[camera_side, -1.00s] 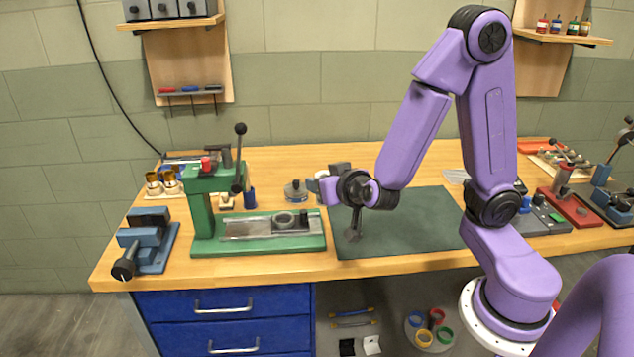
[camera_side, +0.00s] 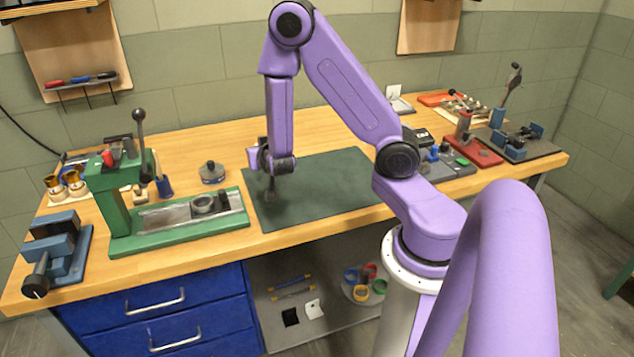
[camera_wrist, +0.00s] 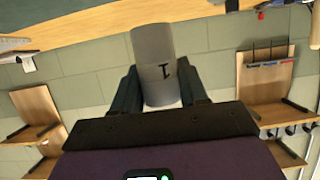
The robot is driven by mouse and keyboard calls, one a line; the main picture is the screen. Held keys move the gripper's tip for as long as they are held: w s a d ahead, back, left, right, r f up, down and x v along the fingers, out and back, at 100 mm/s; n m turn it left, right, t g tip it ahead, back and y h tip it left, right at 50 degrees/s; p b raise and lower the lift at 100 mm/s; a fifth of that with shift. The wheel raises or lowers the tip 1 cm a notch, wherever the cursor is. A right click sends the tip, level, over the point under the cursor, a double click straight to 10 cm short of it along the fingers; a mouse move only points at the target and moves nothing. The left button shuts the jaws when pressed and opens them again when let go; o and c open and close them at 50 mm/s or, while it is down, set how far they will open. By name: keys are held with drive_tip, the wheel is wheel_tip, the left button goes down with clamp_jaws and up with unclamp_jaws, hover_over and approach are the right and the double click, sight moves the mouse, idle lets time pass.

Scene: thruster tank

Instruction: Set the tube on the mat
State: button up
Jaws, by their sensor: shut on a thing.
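The tube (camera_wrist: 154,50) is a plain grey cylinder with a small dark mark on its side. In the wrist view it sits between the two dark fingers of my gripper (camera_wrist: 160,88), which are shut on it. The mat (camera_side: 330,185) is a flat dark green rectangle on the bench. In the side view my gripper (camera_side: 262,160) is above the mat's left part, near its back-left corner.
A green press (camera_side: 178,228) stands left of the mat, with a blue vise (camera_side: 58,250) further left. A small round lidded thing (camera_side: 212,172) sits behind the mat's left side. Most of the mat is bare.

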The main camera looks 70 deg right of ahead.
drive_tip(key=shift+d+f, duration=0.15)
drive_tip(key=shift+f, duration=1.95)
drive_tip(key=shift+d+f, duration=0.15)
drive_tip(key=shift+f, duration=1.95)
drive_tip(key=shift+f, duration=0.15)
drive_tip(key=shift+f, duration=0.1)
